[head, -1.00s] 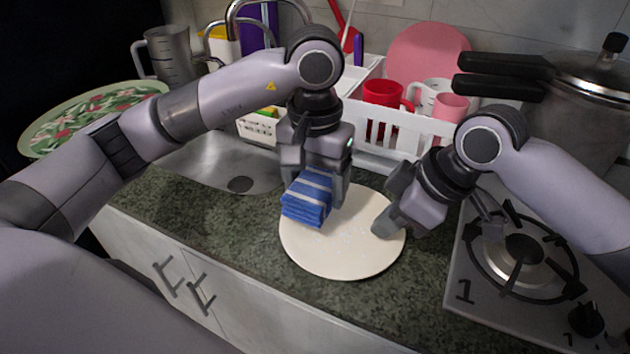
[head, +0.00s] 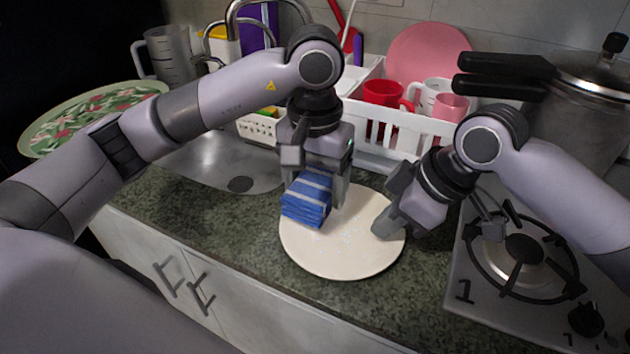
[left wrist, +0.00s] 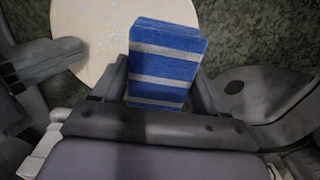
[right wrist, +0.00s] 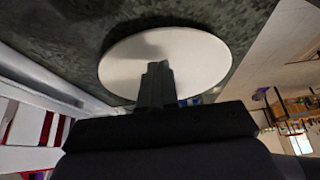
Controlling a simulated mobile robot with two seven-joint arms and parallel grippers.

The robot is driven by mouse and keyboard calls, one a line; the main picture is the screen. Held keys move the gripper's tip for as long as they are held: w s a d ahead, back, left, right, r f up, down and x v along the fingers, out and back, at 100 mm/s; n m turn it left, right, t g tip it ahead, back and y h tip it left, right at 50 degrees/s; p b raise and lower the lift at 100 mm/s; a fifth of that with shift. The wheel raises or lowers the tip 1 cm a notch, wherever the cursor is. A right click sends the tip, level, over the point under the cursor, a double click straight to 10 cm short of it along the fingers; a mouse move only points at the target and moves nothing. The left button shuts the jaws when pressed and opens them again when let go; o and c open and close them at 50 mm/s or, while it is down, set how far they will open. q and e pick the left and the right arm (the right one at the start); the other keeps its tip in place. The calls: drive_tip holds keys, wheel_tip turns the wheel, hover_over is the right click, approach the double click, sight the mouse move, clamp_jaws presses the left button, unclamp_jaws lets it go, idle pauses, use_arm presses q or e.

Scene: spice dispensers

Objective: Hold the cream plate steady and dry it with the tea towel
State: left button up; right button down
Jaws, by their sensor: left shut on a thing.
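The cream plate (head: 335,250) lies flat on the dark green counter, with small pale droplets on its surface, also seen in the left wrist view (left wrist: 90,30). My left gripper (head: 318,190) is shut on the folded blue tea towel with white stripes (head: 306,200). The towel is over the left part of the plate; in the left wrist view the towel (left wrist: 165,60) sits between the fingers. My right gripper (head: 388,222) has its fingertips at the plate's right side. In the right wrist view its fingers (right wrist: 158,80) look close together over the plate; contact is not clear.
A white dish rack (head: 395,135) with red and pink mugs stands behind the plate. The sink (head: 215,160) is at the left, with a patterned green tray (head: 90,115) beyond. A gas hob (head: 525,260) and steel pot (head: 580,105) are at the right.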

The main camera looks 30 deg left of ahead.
sight(304, 196)
idle(1.9)
use_arm(q)
drive_tip(key=shift+s, duration=1.6)
drive_tip(key=shift+f, duration=0.1)
drive_tip(key=shift+f, duration=0.85)
drive_tip(key=shift+f, duration=0.6)
